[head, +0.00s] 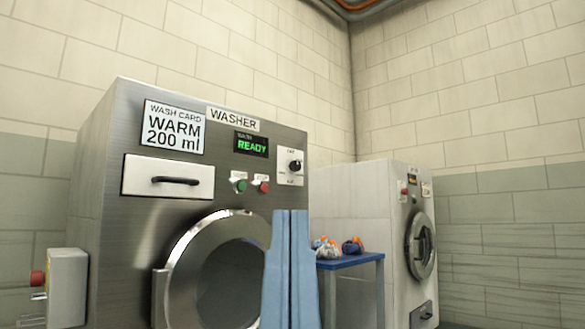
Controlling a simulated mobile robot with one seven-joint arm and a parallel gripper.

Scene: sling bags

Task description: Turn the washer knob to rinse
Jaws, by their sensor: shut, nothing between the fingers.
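The washer (125,240) is a brushed-steel machine filling the left and middle of the head view, labelled WASHER. Its black knob (295,166) sits on a small white plate (285,153) at the panel's upper right. The plate's lettering is too small to read. The display (251,144) reads READY in green. My gripper (290,212), with two light-blue fingers pressed together, points up at the bottom centre. In the picture it is below the knob, apart from it, and empty. It hides part of the washer's right edge and round door (185,275).
Green (240,186) and red (263,187) buttons sit left of the knob. A drawer with a black handle (175,181) is further left. A blue table (350,261) with bundled items and a white machine (390,200) stand right. A grey box (68,285) is lower left.

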